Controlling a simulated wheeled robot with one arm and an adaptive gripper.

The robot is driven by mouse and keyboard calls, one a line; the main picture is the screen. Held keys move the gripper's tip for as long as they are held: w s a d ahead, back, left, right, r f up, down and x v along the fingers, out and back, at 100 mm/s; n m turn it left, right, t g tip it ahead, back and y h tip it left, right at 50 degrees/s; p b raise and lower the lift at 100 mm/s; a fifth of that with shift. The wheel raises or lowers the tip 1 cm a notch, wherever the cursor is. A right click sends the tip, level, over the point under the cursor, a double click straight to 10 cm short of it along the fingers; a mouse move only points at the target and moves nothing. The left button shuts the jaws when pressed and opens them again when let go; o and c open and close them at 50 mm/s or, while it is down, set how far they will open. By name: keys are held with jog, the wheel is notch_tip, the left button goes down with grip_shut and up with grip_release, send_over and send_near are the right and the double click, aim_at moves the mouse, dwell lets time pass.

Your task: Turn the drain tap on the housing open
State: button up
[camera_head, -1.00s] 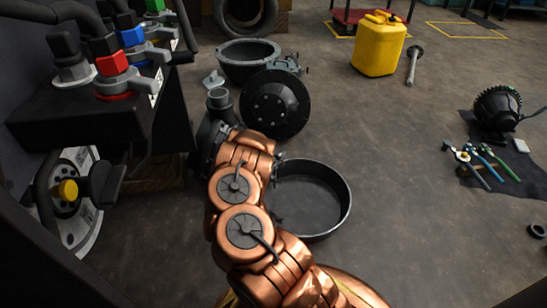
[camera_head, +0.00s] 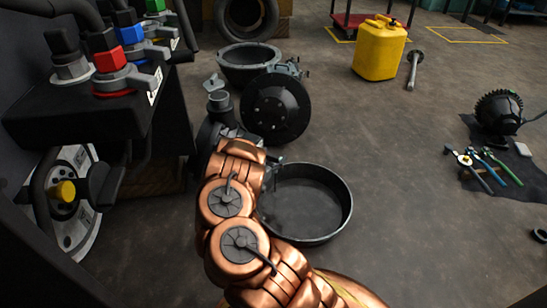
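A dark housing with a round bolted cover (camera_head: 276,108) stands on the floor near the top middle, behind the end of my copper arm. A small grey fitting (camera_head: 272,172) shows beside my wrist, above the pan's left rim; I cannot tell whether it is the drain tap. My gripper (camera_head: 217,134) is at the far end of the arm, close to the housing's left side. Only dark parts show there, and its fingers are hidden or blend with the housing. Whether it touches anything is not visible.
A round black pan (camera_head: 347,215) lies right of my arm. A wide metal bowl (camera_head: 247,66) is behind the housing. Coloured levers (camera_head: 110,62) on a black block stand close on the left. A yellow canister (camera_head: 379,48) and tools (camera_head: 483,165) are further right, with bare floor between.

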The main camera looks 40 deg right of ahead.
jog(key=o, duration=0.3)
jog(key=shift+d+r+n+t+p, duration=0.1)
jog(key=shift+n+t+p, duration=0.2)
jog(key=shift+t+p, duration=0.25)
jog(key=n+t+y+p, duration=0.1)
jog(key=t+p, duration=0.1)
jog(key=n+t+y+p, duration=0.1)
jog(key=t+p, duration=0.1)
jog(key=shift+d+n, duration=0.2)
jog(key=shift+n, duration=0.2)
jog(key=shift+w+d+f+n+t+y+p, duration=0.1)
jog(key=shift+w+d+n+t+y+p, duration=0.1)
jog(key=shift+n+t+y+p, duration=1.35)
jog(key=shift+w+d+f+n+t+y+p, duration=0.1)
jog(key=shift+w+d+n+t+y+p, duration=0.1)
jog(key=shift+n+t+y+p, duration=1.35)
jog(key=shift+w+d+f+n+t+y+p, duration=0.15)
jog(key=shift+n+t+y+p, duration=0.8)
jog(key=shift+y, duration=1.15)
jog(key=shift+w+n+y+b, duration=0.2)
jog(key=shift+n+y+b, duration=0.8)
jog(key=shift+y, duration=0.2)
jog(key=n+y+b, duration=0.1)
jog(key=b, duration=0.1)
jog(key=y+b, duration=0.2)
jog(key=n+y+b, duration=0.1)
jog(key=b, duration=0.1)
jog(key=shift+w+n, duration=0.25)
jog(key=shift+n, duration=0.1)
